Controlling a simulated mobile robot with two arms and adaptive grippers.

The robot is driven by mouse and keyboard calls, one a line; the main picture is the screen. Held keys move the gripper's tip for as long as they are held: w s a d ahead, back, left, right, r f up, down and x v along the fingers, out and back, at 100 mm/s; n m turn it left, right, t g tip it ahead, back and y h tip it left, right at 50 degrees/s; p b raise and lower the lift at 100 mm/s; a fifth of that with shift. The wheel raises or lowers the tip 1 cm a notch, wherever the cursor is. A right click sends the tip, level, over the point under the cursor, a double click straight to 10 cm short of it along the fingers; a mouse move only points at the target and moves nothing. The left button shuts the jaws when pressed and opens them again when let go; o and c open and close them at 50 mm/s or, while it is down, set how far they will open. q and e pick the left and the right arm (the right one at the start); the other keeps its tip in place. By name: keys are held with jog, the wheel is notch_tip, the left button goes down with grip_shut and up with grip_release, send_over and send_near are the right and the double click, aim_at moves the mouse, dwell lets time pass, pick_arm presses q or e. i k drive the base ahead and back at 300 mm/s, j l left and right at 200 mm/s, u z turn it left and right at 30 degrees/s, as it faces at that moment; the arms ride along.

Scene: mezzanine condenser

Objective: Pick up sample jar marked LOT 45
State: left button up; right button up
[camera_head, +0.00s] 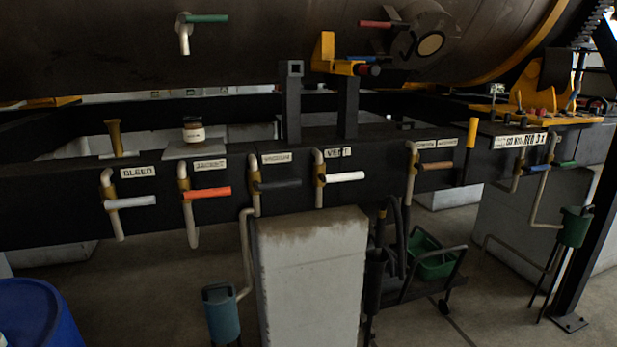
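A small jar (194,133) with a dark lid and a pale label stands upright on a small light grey shelf plate (214,150) on the dark beam, left of centre. The writing on its label is too small to read, so I cannot tell its lot number. Neither of my grippers shows in the head view.
Below the jar, valve handles stick out from the dark beam (60,195), including an orange one (208,193) and a white one (132,202). A brass funnel (116,138) stands to its left. A blue drum (38,315) is at lower left, a concrete pillar (310,280) at centre.

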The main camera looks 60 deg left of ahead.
aim_at(193, 125)
jog(key=z, duration=0.75)
jog(key=i+j+z, duration=0.2)
jog(key=z, duration=0.2)
jog(key=i+j+z, duration=0.15)
jog(key=j+z, duration=0.2)
jog(key=i+j+z, duration=0.15)
jog(key=j+z, duration=0.6)
jog(key=i+j+z, duration=0.1)
jog(key=j+z, duration=0.3)
